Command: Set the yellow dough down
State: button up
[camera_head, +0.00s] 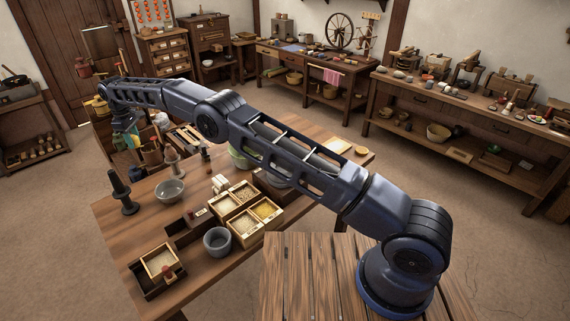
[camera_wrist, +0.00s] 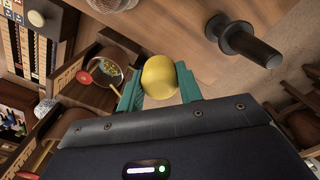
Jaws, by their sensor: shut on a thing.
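The yellow dough (camera_wrist: 160,76) is a smooth rounded lump in the wrist view. My gripper (camera_wrist: 160,88) is shut on it, with one teal finger on each side. The wooden table (camera_wrist: 182,30) shows beyond the dough, near its edge. In the head view my gripper (camera_head: 132,140) hangs low at the far end of my arm, near the table's (camera_head: 115,222) far left side. I cannot make out the dough there, nor its exact height.
A dark pestle-like piece (camera_wrist: 245,42) is right of the dough; it stands upright in the head view (camera_head: 122,190). A grey bowl (camera_head: 170,191), a cup (camera_head: 217,241) and trays of grain (camera_head: 243,227) stand on the table.

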jog(key=w+d+r, duration=0.1)
jog(key=w+d, duration=0.9)
jog(key=d, duration=0.4)
jog(key=w+d, duration=0.9)
jog(key=d, duration=0.5)
jog(key=s+d+f, duration=0.1)
jog(key=s+d, duration=0.1)
jog(key=d, duration=1.5)
jog(key=s+d+f, duration=0.1)
jog(key=d, duration=1.7)
notch_tip(320, 180, down, 19)
jog(key=shift+s+a+f, duration=0.1)
jog(key=shift+s, duration=0.05)
jog(key=shift+f, duration=0.1)
jog(key=o, duration=1)
